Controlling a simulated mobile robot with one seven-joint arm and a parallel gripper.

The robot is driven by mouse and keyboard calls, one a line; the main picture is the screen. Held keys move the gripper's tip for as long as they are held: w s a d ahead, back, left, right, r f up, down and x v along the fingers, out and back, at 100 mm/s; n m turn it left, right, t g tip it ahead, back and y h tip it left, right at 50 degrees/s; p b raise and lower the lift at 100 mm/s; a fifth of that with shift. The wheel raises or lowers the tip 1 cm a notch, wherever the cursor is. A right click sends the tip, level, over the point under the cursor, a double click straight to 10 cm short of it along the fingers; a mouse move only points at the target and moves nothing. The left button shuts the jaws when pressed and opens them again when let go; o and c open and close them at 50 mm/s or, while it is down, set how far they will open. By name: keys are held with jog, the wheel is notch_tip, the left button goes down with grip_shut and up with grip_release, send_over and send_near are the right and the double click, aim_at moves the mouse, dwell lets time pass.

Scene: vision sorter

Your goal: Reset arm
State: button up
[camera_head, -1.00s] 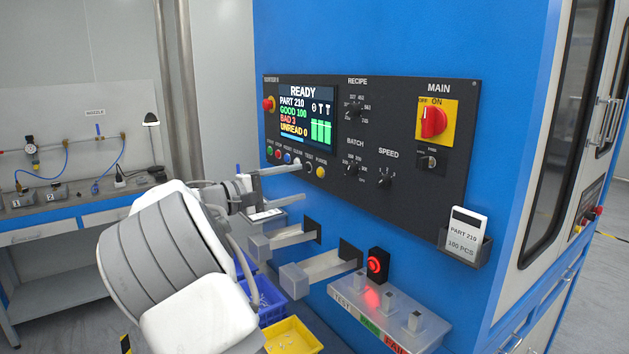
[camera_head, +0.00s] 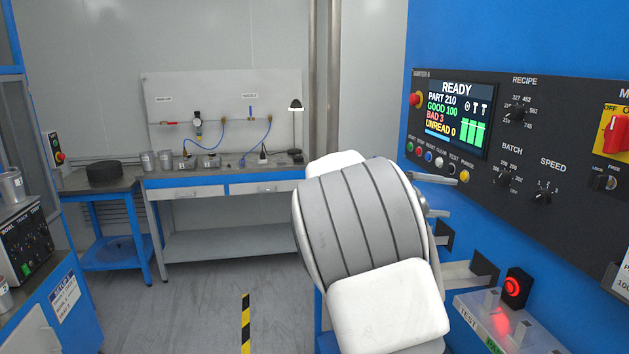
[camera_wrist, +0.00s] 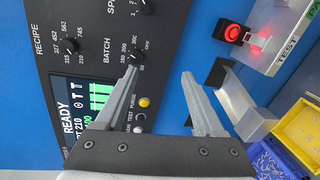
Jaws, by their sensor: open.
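My gripper (camera_wrist: 158,73) shows in the wrist view with its two grey fingers apart and nothing between them. Behind it is the sorter's dark control panel (camera_wrist: 85,28). In the head view my white and grey arm covers most of the gripper; only parts of the fingers show at its right edge, beside the lower left of the panel (camera_head: 560,110). The screen (camera_head: 447,115) reads READY, PART 210, GOOD 100, BAD 3, UNREAD 0.
A silver chute (camera_wrist: 240,105), yellow bin (camera_wrist: 302,130) and blue bin (camera_wrist: 272,162) lie right of the fingers in the wrist view. A red-lit button (camera_head: 512,287) is below the panel. A workbench (camera_head: 225,185) stands behind; open floor (camera_head: 200,290) lies before it.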

jog(key=s+f+m+y, duration=0.1)
jog(key=s+f+y, duration=0.25)
jog(key=s, duration=0.35)
jog(key=s+f+m+y, duration=0.1)
jog(key=s+f+y, duration=0.1)
jog(key=s+y, duration=0.4)
jog(key=s+a+f+t+y, duration=0.1)
jog(key=s+a+t+y, duration=0.1)
jog(key=s+a, duration=0.5)
jog(key=s+a+f+m+t+y, duration=0.1)
jog(key=s+a+y, duration=0.3)
jog(key=s+a, duration=0.4)
jog(key=s+f+t, duration=0.1)
jog(key=s, duration=0.3)
